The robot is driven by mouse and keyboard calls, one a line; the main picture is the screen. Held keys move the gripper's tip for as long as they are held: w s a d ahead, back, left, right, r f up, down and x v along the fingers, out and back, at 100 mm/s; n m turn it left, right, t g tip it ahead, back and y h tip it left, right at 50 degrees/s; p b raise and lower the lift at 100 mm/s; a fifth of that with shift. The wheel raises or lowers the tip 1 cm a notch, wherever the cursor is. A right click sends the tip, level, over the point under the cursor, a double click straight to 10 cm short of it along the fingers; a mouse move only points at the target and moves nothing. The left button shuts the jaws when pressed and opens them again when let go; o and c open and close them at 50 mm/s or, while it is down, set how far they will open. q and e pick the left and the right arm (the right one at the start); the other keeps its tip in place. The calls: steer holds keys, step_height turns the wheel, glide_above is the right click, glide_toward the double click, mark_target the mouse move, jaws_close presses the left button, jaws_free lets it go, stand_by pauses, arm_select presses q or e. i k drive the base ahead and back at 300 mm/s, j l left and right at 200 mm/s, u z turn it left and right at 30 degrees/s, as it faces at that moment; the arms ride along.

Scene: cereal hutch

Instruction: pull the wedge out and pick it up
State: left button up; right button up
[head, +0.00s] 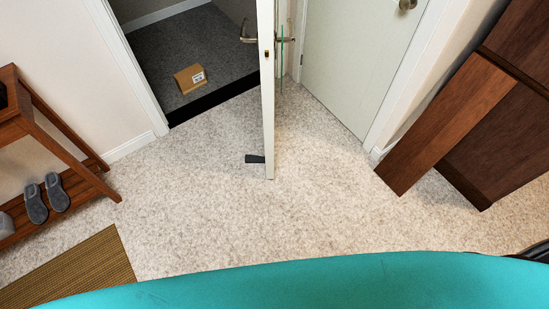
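A small dark wedge (254,159) lies on the carpet at the lower end of the open door (268,100). Its visible part sticks out on the left side of the door and its right end meets the door's edge. How far it reaches under the door cannot be told. The door stands open, nearly edge-on to me, with lever handles on both sides. Neither of my grippers shows in the head view.
A cardboard box (190,79) sits on the dark floor beyond the doorway. A wooden rack (70,165) with grey slippers (46,198) and a woven mat (75,272) are at left. Brown wooden furniture (450,120) stands at right. The carpet (220,215) before the door is clear.

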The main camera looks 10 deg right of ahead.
mark_target(249, 159)
steer(key=i+j+z, duration=0.1)
steer(key=z, duration=0.3)
steer(key=i+j+z, duration=0.1)
steer(key=z, duration=0.35)
steer(key=i+j+z, duration=0.1)
steer(key=j, duration=0.25)
steer(key=i+j+z, duration=0.1)
steer(key=j, duration=0.25)
steer(key=i+j+z, duration=0.1)
steer(key=i+j, duration=0.15)
steer(key=i+j+z, duration=0.1)
steer(key=j, duration=0.35)
steer(key=i+j+z, duration=0.1)
steer(key=j, duration=0.3)
steer(key=i+j+z, duration=0.1)
steer(key=j, duration=0.3)
steer(key=i, duration=0.05)
